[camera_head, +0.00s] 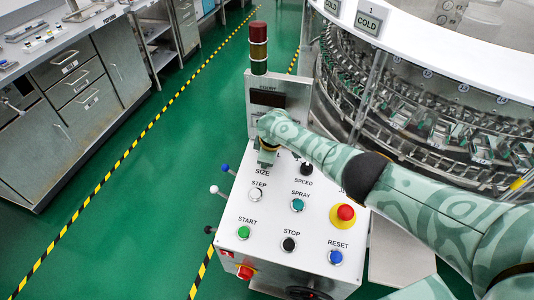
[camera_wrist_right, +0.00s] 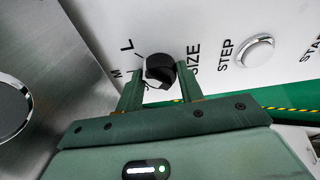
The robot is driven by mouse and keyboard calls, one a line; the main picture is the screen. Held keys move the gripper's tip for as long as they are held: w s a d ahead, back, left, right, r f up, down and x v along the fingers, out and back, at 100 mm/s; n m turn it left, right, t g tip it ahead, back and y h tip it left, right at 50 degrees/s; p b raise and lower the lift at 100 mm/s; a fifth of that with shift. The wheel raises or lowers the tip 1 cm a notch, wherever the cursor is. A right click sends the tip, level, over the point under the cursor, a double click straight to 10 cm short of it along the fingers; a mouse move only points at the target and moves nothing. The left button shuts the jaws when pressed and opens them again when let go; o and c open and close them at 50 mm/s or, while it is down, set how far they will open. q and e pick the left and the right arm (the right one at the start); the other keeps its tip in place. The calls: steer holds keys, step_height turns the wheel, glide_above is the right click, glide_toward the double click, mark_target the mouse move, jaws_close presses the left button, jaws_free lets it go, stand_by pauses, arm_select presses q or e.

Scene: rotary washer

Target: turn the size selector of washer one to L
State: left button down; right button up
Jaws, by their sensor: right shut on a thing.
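The size selector is a black knob (camera_wrist_right: 160,68) on the white control panel (camera_head: 320,185). In the right wrist view it sits between the fingers of my right gripper (camera_wrist_right: 160,82), which is shut on it. The printed letters L and M show to the left of the knob, and the word SIZE to its right. A pale mark shows on the knob, but I cannot tell exactly which letter it points at. In the head view my right gripper (camera_head: 267,152) is above the SIZE label, and my arm hides the knob.
The panel also carries a white STEP button (camera_head: 256,195), a green START button (camera_head: 243,232), a red mushroom button (camera_head: 345,212) and several others. The round washer (camera_head: 430,110) is at the right.

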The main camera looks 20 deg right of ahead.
steer(key=shift+m, duration=0.4)
steer(key=o, duration=1)
steer(key=shift+s+r+p, duration=0.1)
steer(key=shift+r+p, duration=0.4)
steer(key=shift+p, duration=0.15)
steer(key=p+v, duration=1)
steer(key=v, duration=0.5)
steer(key=shift+s, duration=0.2)
